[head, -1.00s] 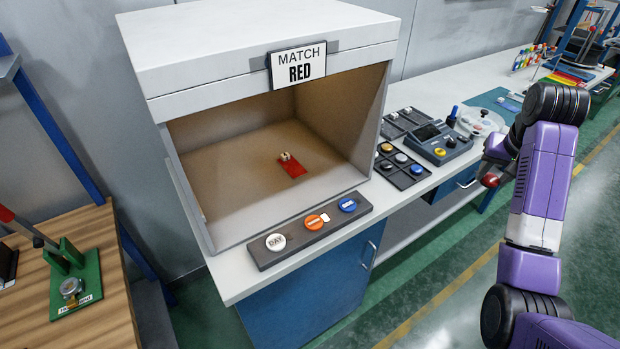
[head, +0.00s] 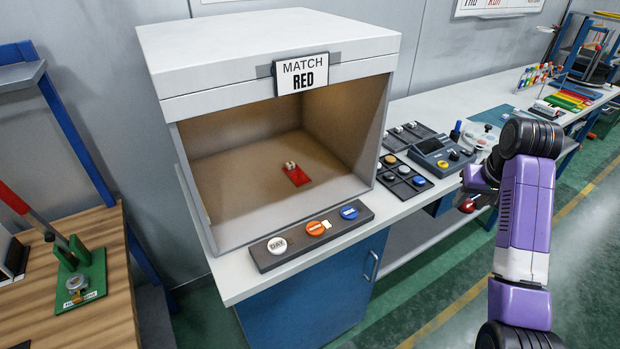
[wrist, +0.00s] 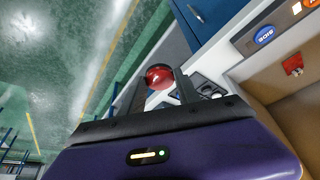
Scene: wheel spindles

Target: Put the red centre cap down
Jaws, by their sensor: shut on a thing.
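The red centre cap (wrist: 159,76) is a shiny red round piece in the wrist view. My gripper (wrist: 158,84) is shut on it, with one dark finger on each side. In the head view the red cap (head: 467,205) shows small at the end of my gripper (head: 472,194), in front of the bench edge at the right of the booth. It is held in the air, clear of the bench top.
A booth (head: 285,55) marked MATCH RED holds a red plate (head: 297,176) with a small pale piece on it. A button strip (head: 312,235) lies before it. A black tray (head: 404,178) of caps and a grey device (head: 440,155) stand on the bench.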

